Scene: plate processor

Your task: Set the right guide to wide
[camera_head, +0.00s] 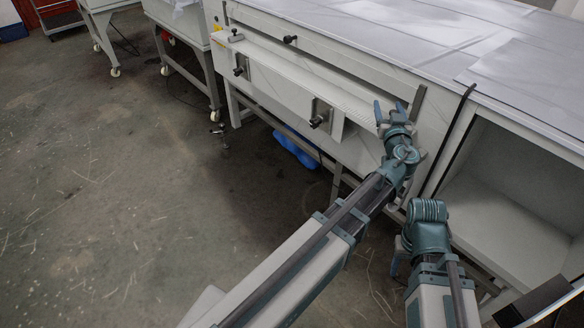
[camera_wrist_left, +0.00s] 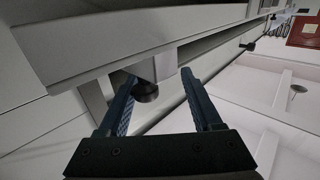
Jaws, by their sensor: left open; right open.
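The white plate processor (camera_head: 360,150) has a long front rail. On its front are a black knob on a grey bracket, the nearer one (camera_head: 317,121), and a similar farther knob (camera_head: 238,71). My left gripper (camera_head: 391,112) is open and empty, in front of the machine and to the right of the nearer knob. In the left wrist view a black knob (camera_wrist_left: 147,92) shows between the open fingers, apart from them; it looks like the nearer knob. My right gripper (camera_head: 396,264) is low at the right, mostly hidden by its own wrist. I cannot tell the guide's setting.
Another black knob (camera_head: 290,39) sits higher on the rail. An open white compartment (camera_head: 500,190) is at the right. A blue object (camera_head: 294,149) lies under the machine. Wheeled white tables (camera_head: 180,30) stand at the back. The floor at left is clear.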

